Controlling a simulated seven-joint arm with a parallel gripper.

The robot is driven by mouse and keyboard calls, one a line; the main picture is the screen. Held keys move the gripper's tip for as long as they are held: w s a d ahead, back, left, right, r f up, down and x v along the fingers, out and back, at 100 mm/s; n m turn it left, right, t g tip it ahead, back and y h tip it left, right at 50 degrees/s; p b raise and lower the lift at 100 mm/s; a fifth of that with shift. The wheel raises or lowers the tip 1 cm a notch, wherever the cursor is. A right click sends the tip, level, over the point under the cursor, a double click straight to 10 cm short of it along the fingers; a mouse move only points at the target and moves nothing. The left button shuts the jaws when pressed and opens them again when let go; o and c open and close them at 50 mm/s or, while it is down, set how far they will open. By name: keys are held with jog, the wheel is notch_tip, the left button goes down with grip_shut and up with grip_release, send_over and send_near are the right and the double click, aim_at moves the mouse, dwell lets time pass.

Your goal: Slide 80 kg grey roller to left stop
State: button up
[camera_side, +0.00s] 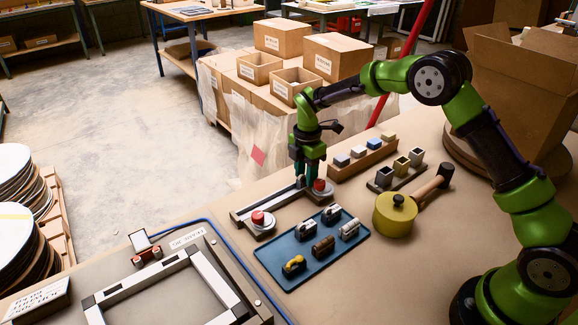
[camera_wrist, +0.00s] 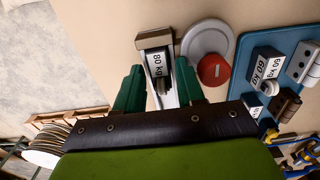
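The grey roller (camera_wrist: 161,87) shows in the wrist view beside an "80 kg" label (camera_wrist: 157,65), on a narrow pale rail. In the side view the rail (camera_side: 262,204) runs from lower left to upper right, and the roller is hidden at my fingers. My gripper (camera_side: 308,178) points down over the rail's right part. In the wrist view its two green fingers (camera_wrist: 160,82) stand apart on either side of the roller. They look open, and contact with the roller cannot be made out. The rail's end block (camera_wrist: 154,39) lies just beyond the fingertips.
A red button (camera_side: 319,185) on a pale disc stands close to my gripper, and another red button (camera_side: 258,218) is near the rail's left part. A wooden rack (camera_side: 345,172) and a yellow pot (camera_side: 396,218) stand to the right.

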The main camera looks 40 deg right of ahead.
jog(key=shift+r, duration=3.45)
jog(key=shift+f+m, duration=0.15)
jog(key=shift+m, duration=0.65)
jog(key=m, duration=0.1)
jog(key=s+m, duration=0.2)
jog(key=shift+s+a+f, duration=0.1)
jog(key=shift+a+f, duration=0.1)
jog(key=shift+f, duration=0.05)
jog(key=s+r+m+t, duration=0.2)
jog(key=s+r+m, duration=0.3)
jog(key=s, duration=0.4)
jog(key=s+r+m+t+y, duration=0.1)
jog(key=s+r+m+t, duration=0.1)
jog(key=s+r+m, duration=0.3)
jog(key=s+r+m+t+y, duration=0.1)
jog(key=s+r+m+t, duration=0.2)
jog(key=s, duration=0.9)
notch_tip(320, 180, up, 3)
jog(key=m, duration=0.4)
jog(key=shift+s, duration=0.35)
jog(key=shift+o, duration=0.4)
